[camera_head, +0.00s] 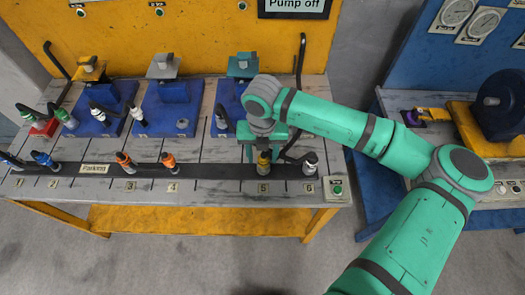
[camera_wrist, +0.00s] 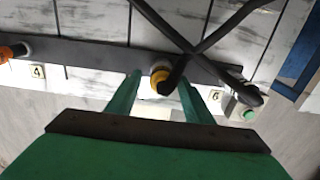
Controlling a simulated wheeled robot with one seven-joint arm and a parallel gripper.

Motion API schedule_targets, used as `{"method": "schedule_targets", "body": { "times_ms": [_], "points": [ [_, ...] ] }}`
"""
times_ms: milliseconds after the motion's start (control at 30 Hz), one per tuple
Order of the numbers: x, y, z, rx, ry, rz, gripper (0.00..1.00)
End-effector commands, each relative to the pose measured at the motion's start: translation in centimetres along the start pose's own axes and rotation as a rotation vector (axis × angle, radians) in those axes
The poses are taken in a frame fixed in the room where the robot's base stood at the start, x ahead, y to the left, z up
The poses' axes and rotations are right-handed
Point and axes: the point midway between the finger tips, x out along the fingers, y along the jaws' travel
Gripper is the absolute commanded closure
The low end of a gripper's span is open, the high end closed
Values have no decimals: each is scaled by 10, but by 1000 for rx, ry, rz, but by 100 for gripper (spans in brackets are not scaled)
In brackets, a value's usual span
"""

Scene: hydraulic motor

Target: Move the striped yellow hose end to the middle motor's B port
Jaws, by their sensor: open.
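The yellow hose end (camera_head: 263,162) stands at parking place 5 on the dark parking strip; its stripes are too small to make out. In the wrist view, the yellow hose end (camera_wrist: 160,82) has a black hose bending from its top. My gripper (camera_head: 263,150) is above the yellow end. In the wrist view my open gripper (camera_wrist: 162,92) has one finger on each side of it, with gaps showing. The middle motor (camera_head: 173,93) is blue with a grey top. A white hose end (camera_head: 138,117) stands at its left front; a bare grey port (camera_head: 182,124) shows at its right front.
A grey-white hose end (camera_head: 310,160) stands at place 6, close right of my gripper, and hoses cross there. Orange hose ends (camera_head: 168,160) stand at places 3 and 4. The teal-topped motor (camera_head: 236,95) is behind my gripper. A green button (camera_head: 337,189) is at the bench's right corner.

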Motion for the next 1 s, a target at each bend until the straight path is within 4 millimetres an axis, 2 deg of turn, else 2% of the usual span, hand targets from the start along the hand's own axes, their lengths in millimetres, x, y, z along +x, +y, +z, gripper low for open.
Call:
{"method": "schedule_targets", "body": {
  "times_ms": [200, 800, 833, 1000],
  "points": [
    [1, -4, 0, 7, -1, 0, 53],
    [1, 4, 1, -1, -1, 1, 53],
    [1, 3, 1, -1, -1, 1, 55],
    [1, 4, 1, -1, -1, 2, 96]
  ]
}}
